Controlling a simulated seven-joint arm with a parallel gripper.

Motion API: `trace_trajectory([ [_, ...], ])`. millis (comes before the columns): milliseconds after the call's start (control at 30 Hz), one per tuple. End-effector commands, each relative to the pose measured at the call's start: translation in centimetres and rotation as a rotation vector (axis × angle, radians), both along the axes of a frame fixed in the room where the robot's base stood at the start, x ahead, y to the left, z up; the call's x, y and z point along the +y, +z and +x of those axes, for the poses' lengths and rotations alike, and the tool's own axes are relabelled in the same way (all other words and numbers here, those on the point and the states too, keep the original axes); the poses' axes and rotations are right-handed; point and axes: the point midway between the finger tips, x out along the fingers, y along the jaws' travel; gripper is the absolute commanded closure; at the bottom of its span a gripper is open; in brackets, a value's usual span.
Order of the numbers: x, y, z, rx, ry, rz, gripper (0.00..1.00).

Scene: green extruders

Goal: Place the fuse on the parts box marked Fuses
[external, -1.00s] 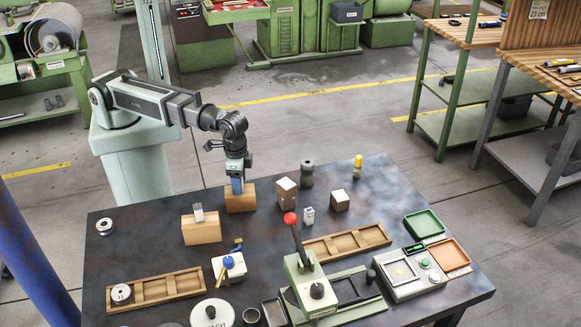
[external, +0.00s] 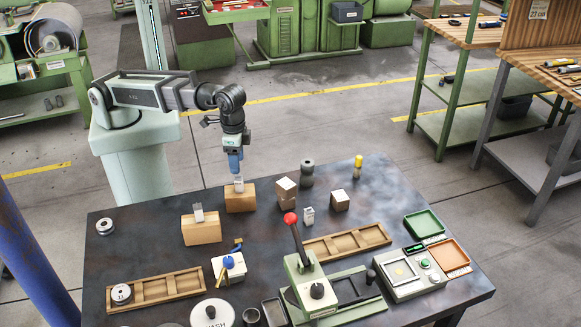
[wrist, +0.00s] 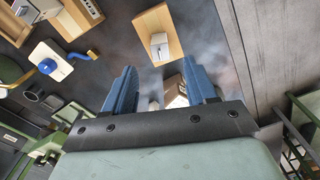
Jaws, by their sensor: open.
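I cannot tell for sure which object is the fuse. A green tray (external: 424,225) and an orange tray (external: 449,254) sit at the table's right; their labels are too small to read.
A press with a red-knobbed lever (external: 291,218), a control box (external: 408,272) and compartment trays (external: 345,243) fill the front.

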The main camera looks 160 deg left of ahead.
Motion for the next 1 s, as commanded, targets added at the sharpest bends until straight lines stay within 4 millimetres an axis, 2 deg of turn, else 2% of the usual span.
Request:
trace_trajectory([
  [200, 0.0, 2.6, 0.1, 0.0, 0.0, 0.001, 0.43],
  [400, 0.0, 3.7, 0.0, 0.0, 0.0, 0.0, 0.43],
  [1000, 0.0, 3.9, 0.0, 0.001, 0.001, 0.0, 0.43],
])
